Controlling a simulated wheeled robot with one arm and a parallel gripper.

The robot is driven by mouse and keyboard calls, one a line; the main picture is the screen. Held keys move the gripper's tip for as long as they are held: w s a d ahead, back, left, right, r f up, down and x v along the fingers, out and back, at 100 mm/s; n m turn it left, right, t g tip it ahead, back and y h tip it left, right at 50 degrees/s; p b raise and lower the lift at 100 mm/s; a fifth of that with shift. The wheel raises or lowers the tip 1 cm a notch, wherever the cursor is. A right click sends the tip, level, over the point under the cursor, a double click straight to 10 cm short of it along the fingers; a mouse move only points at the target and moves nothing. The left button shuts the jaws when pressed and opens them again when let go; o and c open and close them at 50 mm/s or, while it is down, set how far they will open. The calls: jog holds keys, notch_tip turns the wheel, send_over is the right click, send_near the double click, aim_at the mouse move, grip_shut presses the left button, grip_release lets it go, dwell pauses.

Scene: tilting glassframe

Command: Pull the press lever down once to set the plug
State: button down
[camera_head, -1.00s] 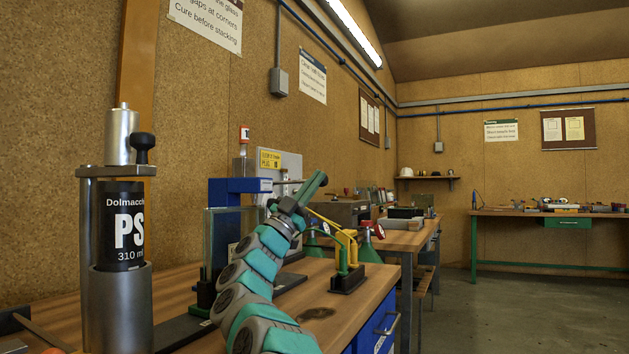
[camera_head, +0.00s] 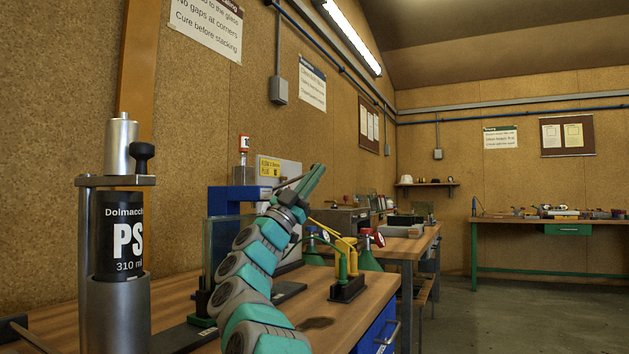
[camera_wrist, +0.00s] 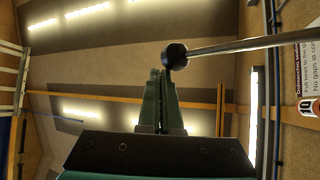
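The blue press (camera_head: 222,197) stands on the workbench behind my arm, beside a glass pane. Its lever (camera_head: 289,183) is a thin rod sticking out to the right, and its end is behind my fingers. In the wrist view the lever rod (camera_wrist: 240,44) comes in from the right and ends in a black ball knob (camera_wrist: 175,57). My gripper (camera_head: 318,170) points up and to the right. In the wrist view its green fingers (camera_wrist: 160,76) are together, with their tips just below the knob. The knob overlaps one tip; contact cannot be told. I cannot make out the plug.
A metal cartridge holder (camera_head: 122,310) stands close at the left front. Green and yellow hooked parts on a black base (camera_head: 347,289) sit on the bench right of my arm. A second bench (camera_head: 412,240) stands behind. The floor at right is clear.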

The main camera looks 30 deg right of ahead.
jog(key=s+a, duration=0.2)
jog(key=s, duration=0.5)
jog(key=s+a+r+b, duration=0.1)
jog(key=s+a, duration=0.1)
jog(key=s, duration=0.6)
jog(key=shift+a+r+b, duration=0.25)
jog(key=shift+b, duration=0.05)
dwell(0.9)
